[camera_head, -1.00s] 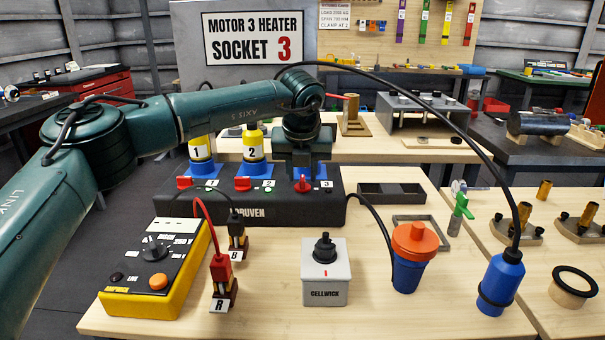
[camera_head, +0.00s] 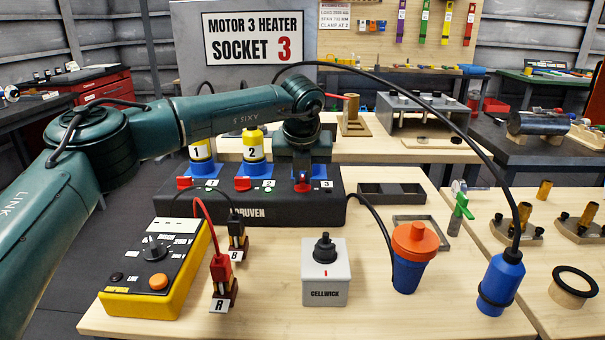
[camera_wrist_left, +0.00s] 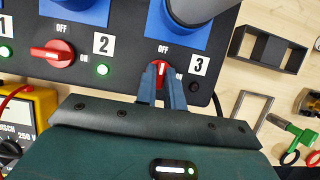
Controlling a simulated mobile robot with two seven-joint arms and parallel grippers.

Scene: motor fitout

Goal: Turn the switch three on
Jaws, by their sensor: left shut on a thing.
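The black switch box (camera_head: 215,213) carries three red knobs. Switch three's red knob (camera_wrist_left: 164,72) stands upright in the left wrist view, in line with the OFF mark above it. The lamp (camera_wrist_left: 194,87) beside it is dark. My left gripper (camera_wrist_left: 162,78) has its two fingers on either side of this knob and is shut on it; in the head view the gripper (camera_head: 302,182) comes down from above and hides part of it. Switch two's knob (camera_wrist_left: 52,53) lies sideways, with its lamp (camera_wrist_left: 102,69) lit green. My right gripper is not in view.
Blue sockets with plugs one and two (camera_head: 253,150) stand behind the knobs. A black cable arches overhead.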

